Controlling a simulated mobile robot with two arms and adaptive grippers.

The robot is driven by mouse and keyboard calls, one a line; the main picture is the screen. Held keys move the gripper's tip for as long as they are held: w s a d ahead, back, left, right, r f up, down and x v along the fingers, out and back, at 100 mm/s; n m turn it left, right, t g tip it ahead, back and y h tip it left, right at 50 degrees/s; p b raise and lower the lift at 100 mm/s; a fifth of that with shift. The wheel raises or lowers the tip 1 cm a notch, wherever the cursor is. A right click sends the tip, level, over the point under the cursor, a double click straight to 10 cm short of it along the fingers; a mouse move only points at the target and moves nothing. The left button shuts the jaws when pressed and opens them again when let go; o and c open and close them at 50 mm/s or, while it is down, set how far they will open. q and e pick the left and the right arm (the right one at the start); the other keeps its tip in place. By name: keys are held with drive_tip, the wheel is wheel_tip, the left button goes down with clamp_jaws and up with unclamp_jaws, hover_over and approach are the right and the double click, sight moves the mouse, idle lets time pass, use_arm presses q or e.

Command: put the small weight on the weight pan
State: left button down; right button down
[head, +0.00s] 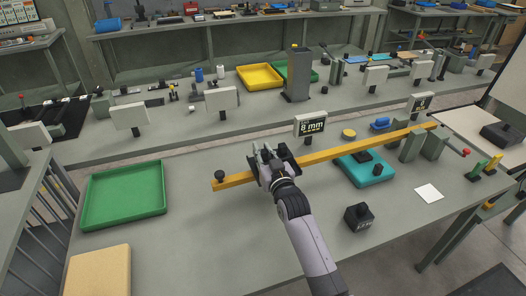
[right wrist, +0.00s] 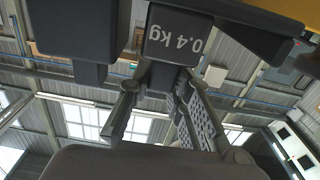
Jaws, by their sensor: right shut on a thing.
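The small weight is a dark block marked "0.4 kg" (right wrist: 178,38) in the right wrist view, seen from below between my right fingers. My right gripper (head: 264,156) is shut on it, beside the near side of the yellow beam (head: 325,152). In the head view the gripper mostly hides the weight. Dark parts beside the weight in the wrist view may belong to the weight pan, but I cannot tell, nor whether the weight touches them. My left gripper is not in view.
A black weight (head: 359,217) stands on the table, right of my arm. A teal tray (head: 378,178) with dark items sits under the beam. A green tray (head: 124,195) and tan board (head: 98,270) lie left. A sign reads "8 mm" (head: 311,125).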

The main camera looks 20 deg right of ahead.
drive_tip(key=shift+f, duration=0.1)
drive_tip(key=c, duration=1.5)
unclamp_jaws()
drive_tip(key=shift+o, duration=0.2)
drive_tip(key=shift+s, duration=0.1)
drive_tip(key=s+b, duration=0.1)
drive_tip(key=s, duration=1.1)
drive_tip(key=shift+d, duration=0.2)
